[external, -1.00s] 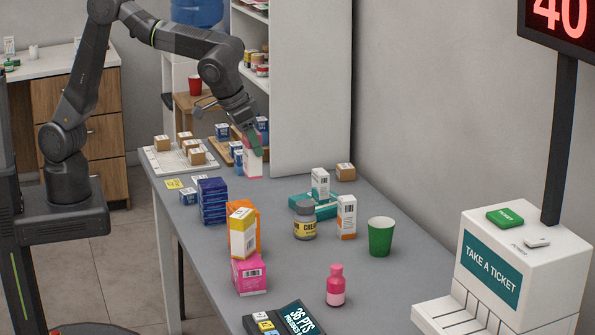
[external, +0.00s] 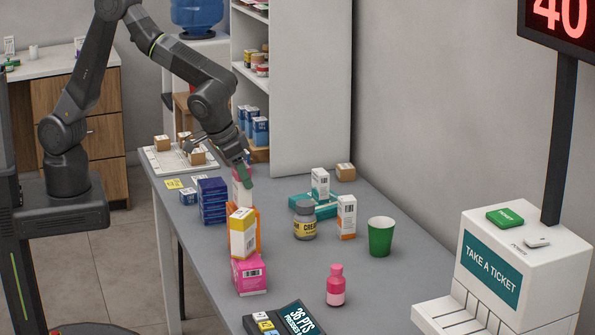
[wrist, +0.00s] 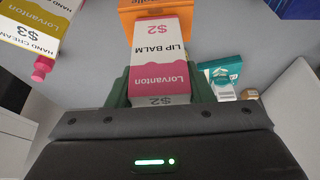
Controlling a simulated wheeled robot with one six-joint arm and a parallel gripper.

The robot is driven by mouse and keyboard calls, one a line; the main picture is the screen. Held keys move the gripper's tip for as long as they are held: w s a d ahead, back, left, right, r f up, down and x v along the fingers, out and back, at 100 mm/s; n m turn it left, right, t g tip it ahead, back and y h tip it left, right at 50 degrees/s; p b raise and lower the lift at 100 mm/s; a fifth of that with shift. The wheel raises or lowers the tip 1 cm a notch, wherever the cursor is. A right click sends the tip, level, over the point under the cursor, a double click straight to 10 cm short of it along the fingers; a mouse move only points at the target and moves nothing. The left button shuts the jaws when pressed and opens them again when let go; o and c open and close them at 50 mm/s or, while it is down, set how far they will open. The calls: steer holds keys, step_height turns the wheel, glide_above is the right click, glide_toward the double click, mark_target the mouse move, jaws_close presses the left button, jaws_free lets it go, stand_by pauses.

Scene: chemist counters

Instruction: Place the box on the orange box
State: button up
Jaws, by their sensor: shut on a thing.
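My gripper (external: 246,176) is shut on a pink and white lip balm box (external: 240,190). In the wrist view the lip balm box (wrist: 160,55) sits between the green fingers, its lettering upside down. The orange box (external: 258,238) stands on the grey counter, partly hidden behind a yellow and white box. In the wrist view the orange box (wrist: 152,8) shows at the top edge, just beyond the held box. In the external view the held box is behind and above the orange box. Whether they touch cannot be told.
The yellow and white box (external: 242,236) stands on a pink box (external: 249,275). Stacked dark blue boxes (external: 212,200) are close on the left. A grey jar (external: 305,222), teal box (external: 326,208) and green cup (external: 381,238) stand to the right.

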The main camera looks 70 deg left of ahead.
steer(key=shift+f+b, duration=0.2)
steer(key=shift+b, duration=0.15)
steer(key=o, duration=1)
steer(key=shift+r, duration=0.1)
steer(key=shift+r, duration=0.1)
steer(key=shift+r+p, duration=0.2)
steer(key=shift+p, duration=0.2)
steer(key=b+v, duration=0.2)
steer(key=v, duration=0.9)
steer(key=shift+s+r, duration=0.25)
steer(key=shift+r, duration=0.1)
